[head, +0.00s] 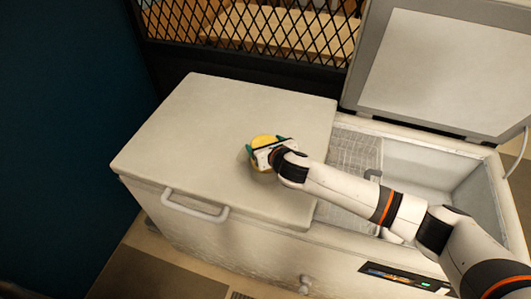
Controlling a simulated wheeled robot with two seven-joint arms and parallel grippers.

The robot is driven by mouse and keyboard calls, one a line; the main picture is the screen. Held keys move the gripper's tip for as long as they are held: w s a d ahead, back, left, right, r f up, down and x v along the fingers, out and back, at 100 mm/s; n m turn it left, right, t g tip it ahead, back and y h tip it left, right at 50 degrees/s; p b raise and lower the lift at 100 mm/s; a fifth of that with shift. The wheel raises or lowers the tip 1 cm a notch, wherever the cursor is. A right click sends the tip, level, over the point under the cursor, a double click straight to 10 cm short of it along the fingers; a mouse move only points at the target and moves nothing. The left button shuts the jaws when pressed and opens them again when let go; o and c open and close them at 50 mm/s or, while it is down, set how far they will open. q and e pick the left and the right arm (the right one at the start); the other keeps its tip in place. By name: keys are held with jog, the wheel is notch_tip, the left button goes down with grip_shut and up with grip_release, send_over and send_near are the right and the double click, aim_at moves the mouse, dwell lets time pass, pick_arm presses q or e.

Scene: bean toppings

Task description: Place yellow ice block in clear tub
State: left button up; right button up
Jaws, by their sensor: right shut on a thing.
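A yellow round block (262,140) shows between the fingers of my right gripper (267,148), over the closed left lid of a white chest freezer. The gripper is shut on it and covers part of it. I cannot tell whether the block touches the lid. My right arm comes in from the lower right, across the freezer's open half. No clear tub can be made out in this view. My left gripper is not in view.
The freezer's left lid (200,120) is closed and bare around the gripper. The right lid (440,65) stands open, with a wire basket (355,155) inside. A handle (195,207) sticks out in front. A black mesh fence (270,28) stands behind.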

jog(key=shift+f, duration=1.75)
jog(key=o, duration=1.8)
jog(key=shift+f, duration=0.1)
jog(key=shift+c, duration=0.2)
jog(key=shift+s, duration=0.15)
jog(key=v, duration=1.2)
jog(key=shift+b, duration=0.35)
